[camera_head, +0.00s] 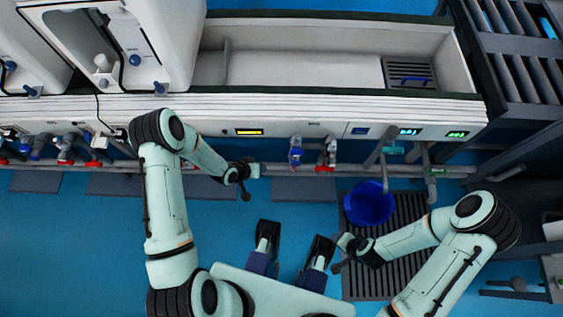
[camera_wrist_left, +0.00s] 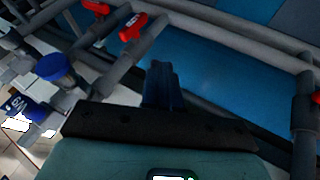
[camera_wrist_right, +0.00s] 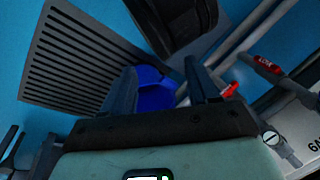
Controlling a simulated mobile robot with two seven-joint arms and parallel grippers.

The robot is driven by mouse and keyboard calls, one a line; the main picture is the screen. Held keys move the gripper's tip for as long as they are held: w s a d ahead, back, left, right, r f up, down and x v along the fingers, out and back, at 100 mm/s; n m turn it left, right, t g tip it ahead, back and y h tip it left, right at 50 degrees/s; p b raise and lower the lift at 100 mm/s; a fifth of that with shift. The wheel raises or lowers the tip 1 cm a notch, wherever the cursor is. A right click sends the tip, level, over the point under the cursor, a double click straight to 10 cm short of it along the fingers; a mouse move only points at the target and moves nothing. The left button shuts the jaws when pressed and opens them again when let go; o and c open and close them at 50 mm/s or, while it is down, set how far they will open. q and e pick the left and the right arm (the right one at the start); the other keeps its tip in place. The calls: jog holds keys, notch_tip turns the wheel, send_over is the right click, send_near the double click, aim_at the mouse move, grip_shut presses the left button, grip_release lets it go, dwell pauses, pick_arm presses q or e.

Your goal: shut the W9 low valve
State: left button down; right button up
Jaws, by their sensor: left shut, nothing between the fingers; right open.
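Red and blue valve handles line the pipe under the bench, and I cannot read which one is W9 low. In the head view a blue valve (camera_head: 295,152) and a red valve (camera_head: 329,154) sit right of my left gripper (camera_head: 245,182). That gripper is shut and empty, in front of the pipe and apart from these valves. The left wrist view shows its closed fingers (camera_wrist_left: 163,85), with a red handle (camera_wrist_left: 132,27) and a blue valve (camera_wrist_left: 52,67) beyond. My right gripper (camera_wrist_right: 160,92) is open and empty. A red handle (camera_wrist_right: 230,90) shows beyond its fingers.
A blue bucket (camera_head: 369,204) stands on a dark floor grate (camera_head: 410,208) near my right gripper. More valves (camera_head: 66,154) line the bench's left part. A long trough (camera_head: 310,65) runs behind. Blue floor (camera_head: 100,230) is open at left.

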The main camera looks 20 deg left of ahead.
pick_arm(q)
jog(key=w+d+f+b, duration=0.3)
jog(key=w+d+f, duration=0.3)
jog(key=d+f, duration=0.1)
jog(key=shift+w+d+f+b, duration=0.3)
jog(key=shift+d+f, duration=0.1)
pick_arm(e)
jog(key=shift+t+h, duration=0.4)
jog(key=shift+t, duration=0.1)
jog(key=w+d+f, duration=0.1)
jog(key=w+f, duration=0.1)
jog(key=w+d+f, duration=0.1)
jog(key=f, duration=0.1)
jog(key=shift+w+d, duration=0.15)
jog(key=shift+w, duration=0.25)
pick_arm(q)
jog(key=shift+w+d+r, duration=0.15)
jog(key=shift+d+r, duration=0.25)
jog(key=shift+d, duration=0.25)
pick_arm(e)
jog(key=shift+s+f, duration=0.1)
pick_arm(q)
jog(key=shift+r+m+p, duration=0.3)
jog(key=shift+r+p, duration=0.1)
jog(key=shift+r, duration=0.45)
pick_arm(e)
jog(key=shift+r, duration=0.55)
